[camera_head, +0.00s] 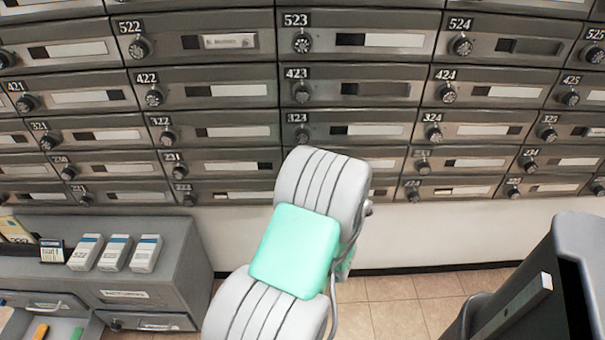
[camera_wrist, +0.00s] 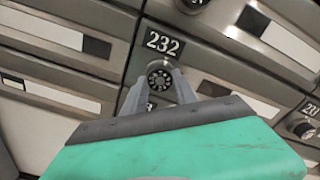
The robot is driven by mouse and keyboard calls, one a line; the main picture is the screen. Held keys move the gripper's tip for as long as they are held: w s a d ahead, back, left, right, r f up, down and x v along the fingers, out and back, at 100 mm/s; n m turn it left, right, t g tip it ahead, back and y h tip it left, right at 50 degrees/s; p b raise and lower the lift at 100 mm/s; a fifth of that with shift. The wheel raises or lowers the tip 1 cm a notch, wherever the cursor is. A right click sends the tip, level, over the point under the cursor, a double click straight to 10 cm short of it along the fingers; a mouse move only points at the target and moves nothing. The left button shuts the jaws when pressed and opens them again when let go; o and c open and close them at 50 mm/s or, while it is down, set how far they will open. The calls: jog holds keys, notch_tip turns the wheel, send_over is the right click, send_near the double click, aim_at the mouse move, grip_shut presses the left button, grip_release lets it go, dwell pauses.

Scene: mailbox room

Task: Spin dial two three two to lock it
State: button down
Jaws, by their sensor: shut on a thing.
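The dial of mailbox 232 (camera_wrist: 160,78) is a round black knob with pale markings, just below its white-on-black number plate (camera_wrist: 163,43) in the wrist view. My gripper (camera_wrist: 158,88) has its two grey fingers on either side of this dial and is shut on it. The dial's face shows between the fingers, but its exact turn is too small to read. The door of box 232 looks flush with the doors around it. In the head view, my arm hides this dial and the gripper.
Rows of grey mailboxes with similar dials, such as the dial of 423 (camera_head: 301,93), fill the wall. A grey cabinet (camera_head: 190,262) with small boxes (camera_head: 115,253) stands at left. A dark bin-like object (camera_head: 575,270) stands at right. Tiled floor (camera_head: 400,307) shows between them.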

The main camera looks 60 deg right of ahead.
jog(key=shift+m+p, duration=0.5)
jog(key=shift+m, duration=0.7)
jog(key=shift+m, duration=0.3)
jog(key=c, duration=1)
grip_release()
jog(key=shift+o, duration=0.2)
jog(key=b+v, duration=0.2)
jog(key=v, duration=0.6)
